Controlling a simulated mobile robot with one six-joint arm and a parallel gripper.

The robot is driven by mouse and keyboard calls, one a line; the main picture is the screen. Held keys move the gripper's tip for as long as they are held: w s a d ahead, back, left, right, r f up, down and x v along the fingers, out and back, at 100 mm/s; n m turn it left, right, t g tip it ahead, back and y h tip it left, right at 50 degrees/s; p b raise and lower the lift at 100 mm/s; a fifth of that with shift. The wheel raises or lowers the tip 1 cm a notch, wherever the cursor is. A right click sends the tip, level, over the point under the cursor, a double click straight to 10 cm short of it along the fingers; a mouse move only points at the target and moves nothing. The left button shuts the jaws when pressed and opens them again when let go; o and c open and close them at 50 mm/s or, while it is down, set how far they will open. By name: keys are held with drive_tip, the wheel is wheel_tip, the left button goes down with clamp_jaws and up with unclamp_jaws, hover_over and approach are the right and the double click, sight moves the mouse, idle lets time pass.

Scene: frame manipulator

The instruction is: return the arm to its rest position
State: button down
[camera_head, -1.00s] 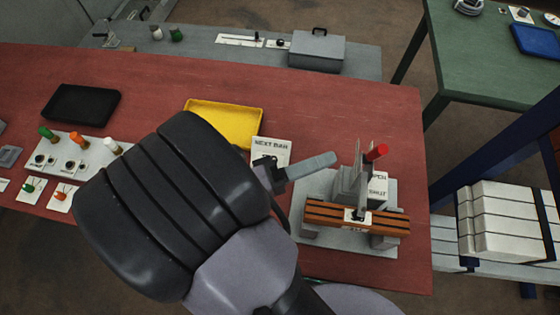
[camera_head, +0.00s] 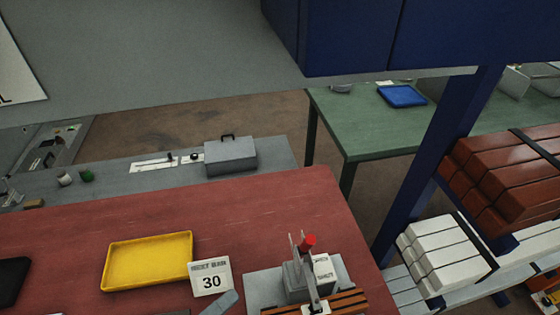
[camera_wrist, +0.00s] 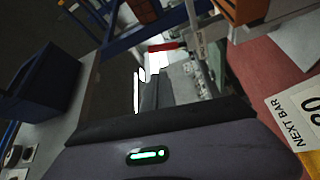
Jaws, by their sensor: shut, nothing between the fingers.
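My gripper (camera_wrist: 165,92) shows in the wrist view beyond the dark edge of my wrist, its grey fingers shut with nothing held. In the head view most of my arm is out of frame; a grey bar-like piece, perhaps my gripper's end, shows at the bottom edge below the sign. A clamp fixture (camera_head: 296,279) with a red handle (camera_head: 307,243) stands at the table's right side. An orange-brown striped bar (camera_head: 345,300) lies across its front, cut off by the frame. The red handle also shows past my gripper in the wrist view (camera_wrist: 163,46).
The red table (camera_head: 80,235) holds a yellow tray (camera_head: 148,262), a dark tray (camera_head: 12,275) and a NEXT BAR sign reading 30 (camera_head: 211,277). A blue-posted rack (camera_head: 440,160) with white (camera_head: 445,255) and red-brown bars (camera_head: 505,180) stands at right. A grey box (camera_head: 231,155) sits behind.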

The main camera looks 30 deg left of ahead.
drive_tip(key=w+d+r+m+g+h+b, duration=0.25)
drive_tip(key=w+d+m+g+h, duration=0.2)
drive_tip(key=w+d+g, duration=0.65)
drive_tip(key=d+m+g+y+b, duration=0.1)
drive_tip(key=d+m+y+b, duration=0.5)
drive_tip(key=d+m+y, duration=0.5)
drive_tip(key=d+y, duration=0.2)
drive_tip(key=d, duration=0.5)
drive_tip(key=shift+w+d, duration=0.3)
drive_tip(key=shift+d, duration=0.05)
drive_tip(key=shift+r+m, duration=0.1)
drive_tip(key=shift+m, duration=0.15)
